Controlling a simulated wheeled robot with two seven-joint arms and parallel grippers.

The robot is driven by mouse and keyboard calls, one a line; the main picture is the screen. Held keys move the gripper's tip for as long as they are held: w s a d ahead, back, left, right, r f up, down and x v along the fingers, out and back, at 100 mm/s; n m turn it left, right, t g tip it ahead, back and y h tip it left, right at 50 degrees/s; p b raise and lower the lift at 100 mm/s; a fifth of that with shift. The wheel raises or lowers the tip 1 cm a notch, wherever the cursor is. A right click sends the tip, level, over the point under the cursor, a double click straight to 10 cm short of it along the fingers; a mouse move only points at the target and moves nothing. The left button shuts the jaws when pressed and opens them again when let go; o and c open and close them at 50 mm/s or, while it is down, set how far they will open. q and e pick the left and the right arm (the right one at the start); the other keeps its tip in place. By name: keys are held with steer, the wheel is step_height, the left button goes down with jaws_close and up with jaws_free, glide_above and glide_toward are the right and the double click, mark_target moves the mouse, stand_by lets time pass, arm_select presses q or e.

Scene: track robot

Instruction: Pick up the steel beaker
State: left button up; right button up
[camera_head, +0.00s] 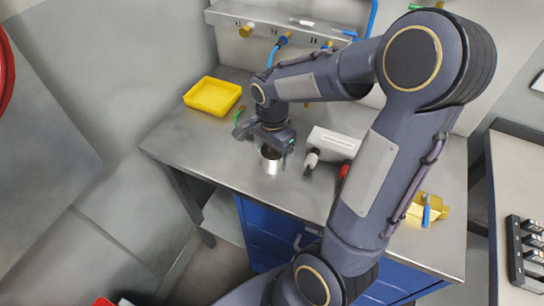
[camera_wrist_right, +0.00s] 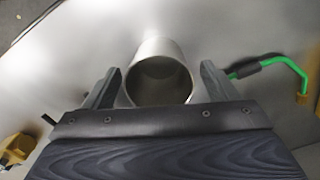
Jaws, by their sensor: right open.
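The steel beaker (camera_head: 272,163) stands upright on the grey metal bench near its front edge, partly hidden by my right gripper (camera_head: 265,143). In the right wrist view the beaker (camera_wrist_right: 160,75) shows its round open mouth, with its body between the two fingers of my right gripper (camera_wrist_right: 158,85). The fingers are open, one on each side of the beaker, with a visible gap on both sides. My left gripper is not in view.
A yellow tray (camera_head: 213,96) sits at the bench's back left. A white and black device (camera_head: 333,144) stands close to the right of the beaker. A green-handled tool (camera_wrist_right: 275,68) lies beside the right finger. The bench left of the beaker (camera_head: 190,140) is clear.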

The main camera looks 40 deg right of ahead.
steer(key=shift+f, duration=0.95)
steer(key=c, duration=1.1)
steer(key=shift+r, duration=0.15)
